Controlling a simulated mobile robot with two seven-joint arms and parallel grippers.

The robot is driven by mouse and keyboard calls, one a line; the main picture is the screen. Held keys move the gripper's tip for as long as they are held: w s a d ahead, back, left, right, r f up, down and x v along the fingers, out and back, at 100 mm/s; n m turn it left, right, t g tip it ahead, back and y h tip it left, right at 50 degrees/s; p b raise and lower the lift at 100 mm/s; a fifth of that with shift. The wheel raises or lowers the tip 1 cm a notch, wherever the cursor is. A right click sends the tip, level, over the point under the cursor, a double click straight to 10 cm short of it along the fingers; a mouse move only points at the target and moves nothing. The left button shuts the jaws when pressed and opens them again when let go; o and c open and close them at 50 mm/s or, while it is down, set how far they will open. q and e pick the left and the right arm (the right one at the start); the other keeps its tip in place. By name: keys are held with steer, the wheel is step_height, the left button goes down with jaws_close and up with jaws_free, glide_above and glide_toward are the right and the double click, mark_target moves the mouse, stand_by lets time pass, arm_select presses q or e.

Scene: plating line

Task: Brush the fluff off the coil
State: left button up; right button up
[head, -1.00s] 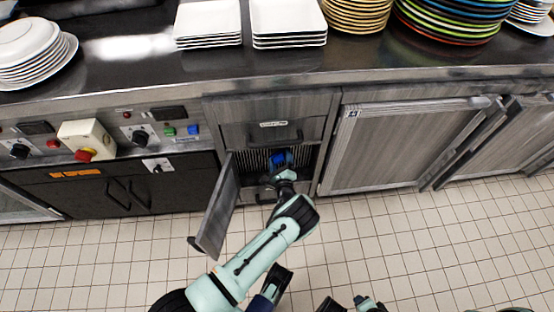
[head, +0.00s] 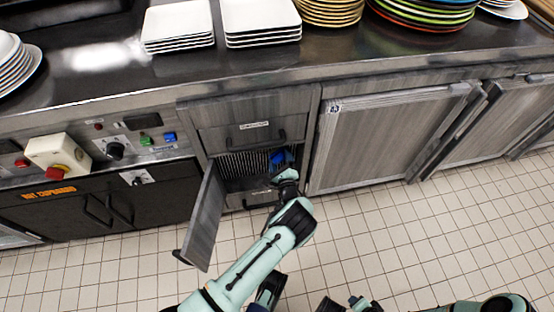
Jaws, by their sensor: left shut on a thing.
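The coil (head: 240,162) is a ribbed, finned panel inside an open compartment below the counter. My left gripper (head: 284,172) reaches into the compartment at its right side. It is shut on a blue brush (head: 278,159), which is at the right part of the coil. Whether the brush touches the fins cannot be told. Fluff cannot be made out at this size. My right arm shows only in part at the bottom right, and its fingertips are not clear.
The compartment's door (head: 205,218) hangs open to the left of my left arm. A drawer (head: 252,132) is shut above the opening. Square white plates (head: 262,22) and other plate stacks stand on the counter (head: 330,62). The tiled floor (head: 400,235) is clear.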

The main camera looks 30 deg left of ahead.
arm_select(q)
steer(key=shift+w+a+r+p, duration=0.1)
steer(key=shift+r+p, duration=0.2)
steer(key=shift+r, duration=0.4)
steer(key=shift+s+a+r+p, duration=0.1)
steer(key=shift+s+a+p, duration=0.25)
steer(key=shift+a, duration=0.1)
steer(key=s+a+p, duration=0.4)
steer(key=s+a, duration=0.1)
steer(key=a, duration=0.1)
steer(key=shift+s+a, duration=0.3)
steer(key=shift+s, duration=0.05)
steer(key=shift+s+a+f+p, duration=0.2)
steer(key=shift+s+a+p, duration=0.6)
steer(key=shift+s+a, duration=0.25)
